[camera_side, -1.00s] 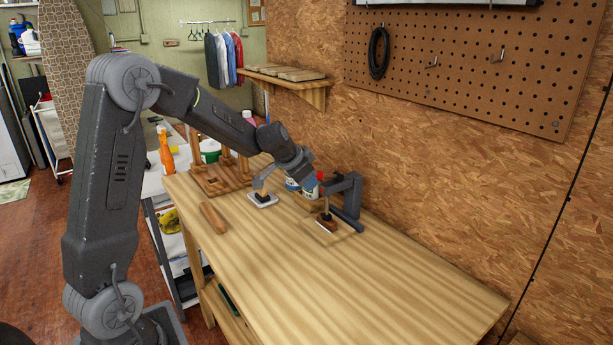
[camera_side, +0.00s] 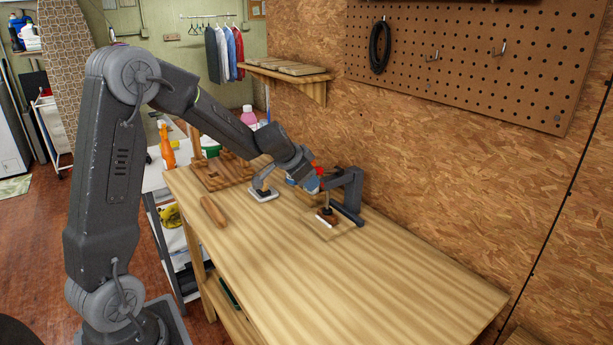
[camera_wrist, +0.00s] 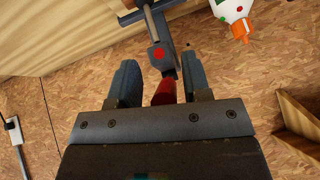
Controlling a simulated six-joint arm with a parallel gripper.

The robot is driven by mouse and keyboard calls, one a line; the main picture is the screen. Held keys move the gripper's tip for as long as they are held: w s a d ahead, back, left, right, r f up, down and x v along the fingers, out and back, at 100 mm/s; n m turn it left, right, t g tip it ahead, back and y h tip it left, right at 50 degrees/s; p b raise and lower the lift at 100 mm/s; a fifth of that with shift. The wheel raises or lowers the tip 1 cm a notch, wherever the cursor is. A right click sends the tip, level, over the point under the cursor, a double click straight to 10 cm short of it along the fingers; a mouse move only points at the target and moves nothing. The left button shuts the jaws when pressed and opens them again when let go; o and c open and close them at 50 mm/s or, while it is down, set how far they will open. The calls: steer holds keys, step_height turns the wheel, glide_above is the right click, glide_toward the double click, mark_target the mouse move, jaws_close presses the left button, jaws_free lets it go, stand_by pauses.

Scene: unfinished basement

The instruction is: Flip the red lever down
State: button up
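The red lever (camera_wrist: 164,91) shows in the wrist view between the two fingers of my gripper (camera_wrist: 158,62), nearer the right finger. Contact with the fingers cannot be told. It joins a dark grey metal arm with a red dot on it. In the side view, a small bit of the red lever (camera_side: 319,171) shows beside my gripper (camera_side: 314,185), mostly hidden by it. The grey clamp (camera_side: 351,192) stands at the table's back edge, over a small wooden board (camera_side: 342,228) with a dark plunger. My gripper is open around the lever.
A light grey fixture (camera_side: 263,194) stands left of the clamp. A wooden rolling piece (camera_side: 213,211) and a wooden rack (camera_side: 220,177) lie farther left. A white bottle with an orange tip (camera_wrist: 234,14) is near the gripper. The front and right of the wooden table (camera_side: 390,280) are clear.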

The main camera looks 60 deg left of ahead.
steer(key=shift+o, duration=0.3)
steer(key=shift+r, duration=0.15)
steer(key=shift+s+r, duration=0.25)
steer(key=shift+r, duration=0.2)
steer(key=v, duration=1.2)
steer(key=shift+s+r, duration=0.2)
steer(key=shift+s, duration=0.1)
steer(key=shift+c, duration=0.4)
